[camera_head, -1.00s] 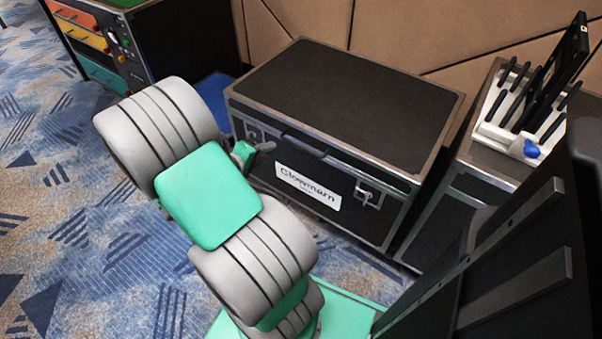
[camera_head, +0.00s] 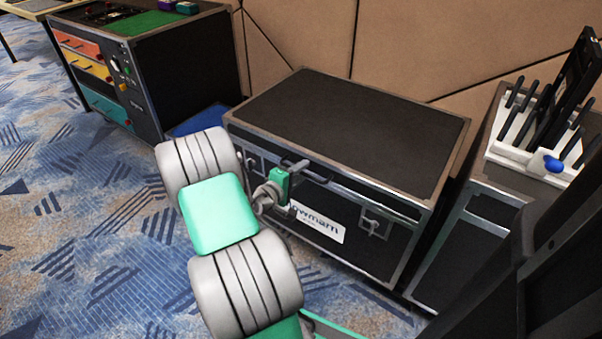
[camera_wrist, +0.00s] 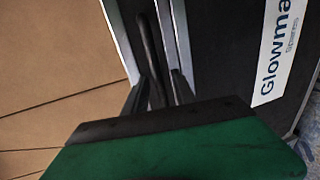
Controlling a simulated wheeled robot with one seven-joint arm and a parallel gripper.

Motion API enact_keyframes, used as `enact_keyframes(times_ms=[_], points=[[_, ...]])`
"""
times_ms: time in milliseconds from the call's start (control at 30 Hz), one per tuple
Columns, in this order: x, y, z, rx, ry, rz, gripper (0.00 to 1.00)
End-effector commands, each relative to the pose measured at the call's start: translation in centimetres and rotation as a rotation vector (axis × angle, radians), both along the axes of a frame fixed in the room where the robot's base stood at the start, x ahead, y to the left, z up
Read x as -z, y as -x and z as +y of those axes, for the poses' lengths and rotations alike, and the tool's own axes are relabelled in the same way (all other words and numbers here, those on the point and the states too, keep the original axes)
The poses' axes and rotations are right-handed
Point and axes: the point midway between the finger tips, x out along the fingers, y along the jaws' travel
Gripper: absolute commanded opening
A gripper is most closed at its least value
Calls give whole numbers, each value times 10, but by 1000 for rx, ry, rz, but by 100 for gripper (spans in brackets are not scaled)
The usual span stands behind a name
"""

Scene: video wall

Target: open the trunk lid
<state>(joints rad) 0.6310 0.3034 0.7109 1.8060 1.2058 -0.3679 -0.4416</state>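The trunk (camera_head: 270,209) is a black case with metal edges and a white name label (camera_head: 317,223) on its front. Its lid (camera_head: 350,130) is flat and closed. My gripper (camera_head: 298,165) is at the upper front of the trunk, left of centre, near the lid seam. In the wrist view, a dark curved handle (camera_wrist: 150,45) runs down between the two fingers of my gripper (camera_wrist: 158,88). The fingers stand apart on either side of it, with gaps showing. Whether either finger touches the handle is hard to tell.
A latch (camera_head: 375,225) is on the right of the trunk's front. A cabinet with coloured drawers (camera_head: 145,75) stands at the back left. A case with a white rack of black antennas (camera_head: 535,150) stands close on the right. Carpet on the left is clear.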

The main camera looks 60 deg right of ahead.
Motion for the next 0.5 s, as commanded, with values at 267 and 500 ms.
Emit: enact_keyframes(times_ms=[267, 500], points=[[0, 0, 0, 0, 0, 0, 12], [0, 0, 0, 0, 0, -1, 0]])
